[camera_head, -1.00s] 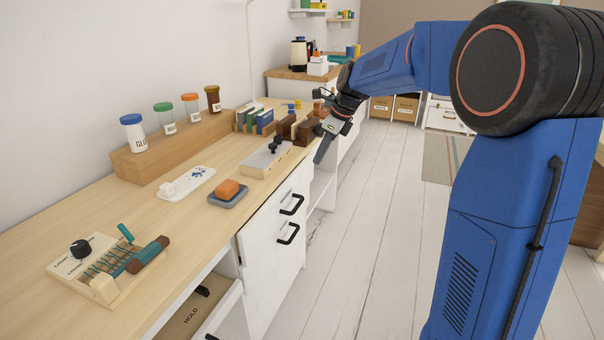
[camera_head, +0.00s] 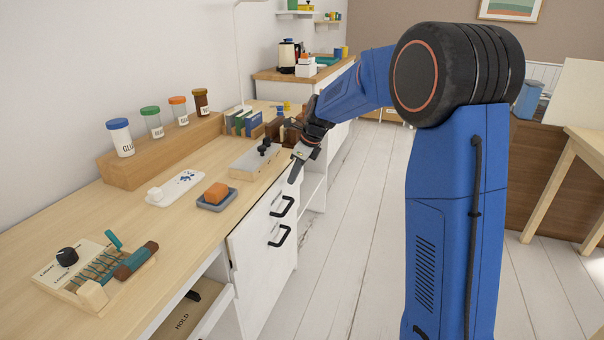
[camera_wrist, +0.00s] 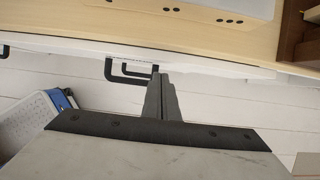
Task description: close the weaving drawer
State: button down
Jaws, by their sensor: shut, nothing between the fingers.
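A white drawer unit under the desk has an upper black handle (camera_head: 282,206) and a lower black handle (camera_head: 279,236). No label for weaving is readable on its fronts, and I cannot tell whether either drawer is slightly ajar. To its left, an open white drawer (camera_head: 212,318) stands out below the small loom (camera_head: 100,272), with a panel reading HOLD (camera_head: 186,317) inside. My gripper (camera_head: 293,181) is shut and empty, pointing down near the desk's front edge above the upper handle.
On the desk are a soap-like orange block on a grey dish (camera_head: 216,195), a white tray (camera_head: 176,187), a grey-topped box with black knobs (camera_head: 256,158) and a wooden rack (camera_head: 160,152) of jars. White plank floor (camera_head: 335,270) is clear in front.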

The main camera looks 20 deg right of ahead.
aim_at(281, 177)
jog(key=shift+w+a, duration=0.45)
jog(key=shift+a, duration=0.1)
jog(key=shift+w+a, duration=0.5)
jog(key=shift+a, duration=0.3)
jog(key=shift+w+a, duration=0.15)
jog(key=shift+w, duration=0.05)
jog(key=shift+r, duration=0.1)
